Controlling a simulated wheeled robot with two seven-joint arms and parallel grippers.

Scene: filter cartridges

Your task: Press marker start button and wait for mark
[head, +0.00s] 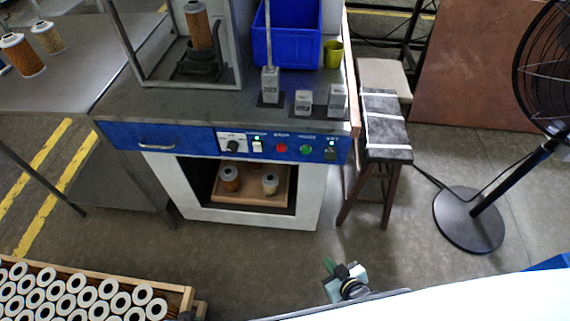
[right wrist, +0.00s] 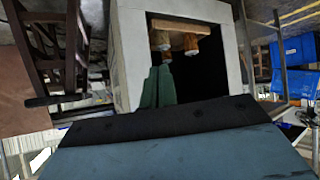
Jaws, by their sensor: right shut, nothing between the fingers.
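The marking machine has a blue control panel (head: 265,147) on its front. The panel carries a red button (head: 281,148), a green button (head: 305,149), a black knob (head: 233,146) and small switches; their labels are too small to read. A filter cartridge (head: 199,27) stands upright in the machine's frame, on a dark holder. My right gripper (head: 329,266) is low in front of the machine, well apart from the panel. In the right wrist view its green fingers (right wrist: 158,87) are together and empty, in front of the machine's lower opening. My left gripper is not in view.
Two cartridges (head: 230,178) stand on a wooden board in the lower opening. A blue bin (head: 286,40) and grey blocks stand on the worktop. A stool (head: 384,125) and fan (head: 468,219) are at right. A crate of cartridges (head: 190,302) is at lower left.

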